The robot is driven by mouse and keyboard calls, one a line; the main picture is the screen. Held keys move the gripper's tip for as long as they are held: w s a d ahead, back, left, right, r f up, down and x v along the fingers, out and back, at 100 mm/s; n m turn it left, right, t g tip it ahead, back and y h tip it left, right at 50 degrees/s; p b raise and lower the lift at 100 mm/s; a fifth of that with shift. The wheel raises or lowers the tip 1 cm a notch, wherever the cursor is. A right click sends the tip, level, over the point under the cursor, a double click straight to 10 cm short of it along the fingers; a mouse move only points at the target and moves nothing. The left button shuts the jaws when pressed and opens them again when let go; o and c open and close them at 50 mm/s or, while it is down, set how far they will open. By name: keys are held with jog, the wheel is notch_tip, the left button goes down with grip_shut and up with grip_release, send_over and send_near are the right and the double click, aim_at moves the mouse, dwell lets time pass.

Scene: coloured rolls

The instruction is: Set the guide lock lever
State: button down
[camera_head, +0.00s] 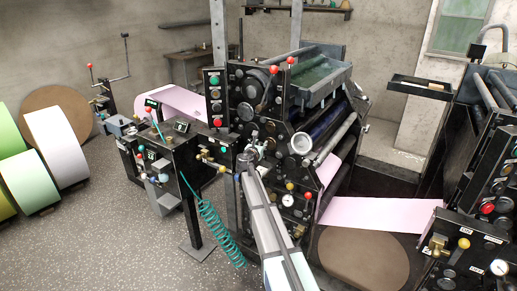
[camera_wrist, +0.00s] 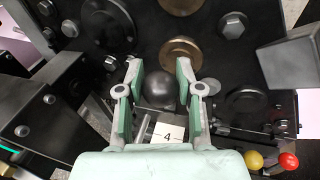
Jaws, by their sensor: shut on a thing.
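In the wrist view a dark round knob (camera_wrist: 160,90) sits between the two green-padded fingers of my gripper (camera_wrist: 160,72), which is shut on it. A white plate marked 4 (camera_wrist: 169,133) lies just below the knob. The knob's shaft is mostly hidden, and I cannot read a name for this lever. In the head view my gripper (camera_head: 247,158) is at the front of the black press (camera_head: 272,125), at the end of my arm. The knob cannot be made out there.
Yellow (camera_wrist: 254,160) and red (camera_wrist: 289,160) knobs stand at the lower right of the wrist view. A grey block (camera_wrist: 290,58) juts out at right, a dark housing (camera_wrist: 45,110) at left. In the head view a pink web (camera_head: 380,215) runs right of the press; a teal coiled hose (camera_head: 215,222) hangs left.

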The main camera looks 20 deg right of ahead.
jog(key=shift+w+d+r, duration=0.15)
jog(key=shift+w+d, duration=0.05)
jog(key=shift+d, duration=0.2)
jog(key=c, duration=0.7)
grip_release()
jog(key=shift+d, duration=0.15)
jog(key=shift+c, duration=0.2)
jog(key=shift+s+a, duration=0.15)
jog(key=shift+a, duration=0.05)
jog(key=v, duration=1.1)
jog(key=shift+s+a, duration=0.25)
jog(key=shift+s, duration=0.05)
